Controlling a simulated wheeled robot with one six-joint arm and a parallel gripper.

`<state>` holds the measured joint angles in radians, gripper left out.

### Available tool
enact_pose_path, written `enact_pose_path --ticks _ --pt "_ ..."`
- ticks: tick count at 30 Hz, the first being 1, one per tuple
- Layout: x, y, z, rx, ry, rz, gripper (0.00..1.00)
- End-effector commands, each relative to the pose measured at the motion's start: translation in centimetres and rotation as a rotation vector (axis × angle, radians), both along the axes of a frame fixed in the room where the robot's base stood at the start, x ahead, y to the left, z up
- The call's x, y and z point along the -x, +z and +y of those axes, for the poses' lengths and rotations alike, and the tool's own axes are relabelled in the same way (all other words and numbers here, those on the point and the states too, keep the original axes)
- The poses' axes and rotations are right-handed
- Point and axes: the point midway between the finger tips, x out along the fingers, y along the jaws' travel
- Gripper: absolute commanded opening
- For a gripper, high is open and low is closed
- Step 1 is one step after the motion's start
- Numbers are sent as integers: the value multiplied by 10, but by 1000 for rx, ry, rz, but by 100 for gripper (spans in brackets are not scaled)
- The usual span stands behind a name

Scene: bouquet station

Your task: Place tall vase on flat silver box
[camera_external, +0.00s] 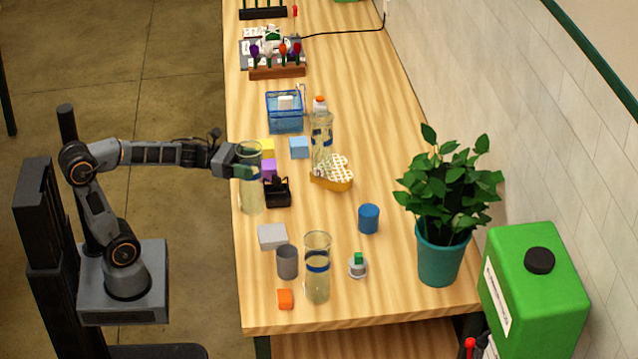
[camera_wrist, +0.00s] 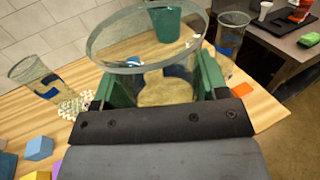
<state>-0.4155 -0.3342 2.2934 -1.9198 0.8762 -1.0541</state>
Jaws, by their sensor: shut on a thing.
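A tall clear glass vase (camera_external: 250,195) with pale yellowish contents stands upright at the table's left edge. My gripper (camera_external: 246,168) is shut around its upper part. In the wrist view the vase's round rim (camera_wrist: 100,60) rises between my green fingers (camera_wrist: 160,85). I cannot tell whether its base touches the table. The flat silver box (camera_external: 272,237) lies on the table, nearer the camera than the held vase, with nothing on it. I cannot make out the box in the wrist view, where the vase and gripper block much of the table.
A grey cup (camera_external: 287,262), another tall vase (camera_external: 317,280) and an orange block (camera_external: 285,299) stand near the silver box. A black caddy (camera_external: 277,193) and purple block (camera_external: 269,167) sit close beside the held vase. A blue cylinder (camera_external: 368,219) and potted plant (camera_external: 440,255) are farther right.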

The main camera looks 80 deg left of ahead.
Motion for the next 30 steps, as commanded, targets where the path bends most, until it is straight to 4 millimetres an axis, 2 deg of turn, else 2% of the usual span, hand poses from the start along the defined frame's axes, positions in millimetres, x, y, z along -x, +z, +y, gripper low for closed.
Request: enact_pose_path --ticks 1,3,12,20,23,27,30 --pt "-8 -14 0 2 -3 1 3" --pt "-16 -24 1 0 -2 -1 3" --pt "-40 -47 3 1 -1 -4 3" --pt "-46 -54 3 0 -1 -2 3" --pt "-52 -65 4 1 -1 -2 3" --pt "-51 -86 4 1 0 -3 3" --pt "-51 -91 4 0 0 -3 3"
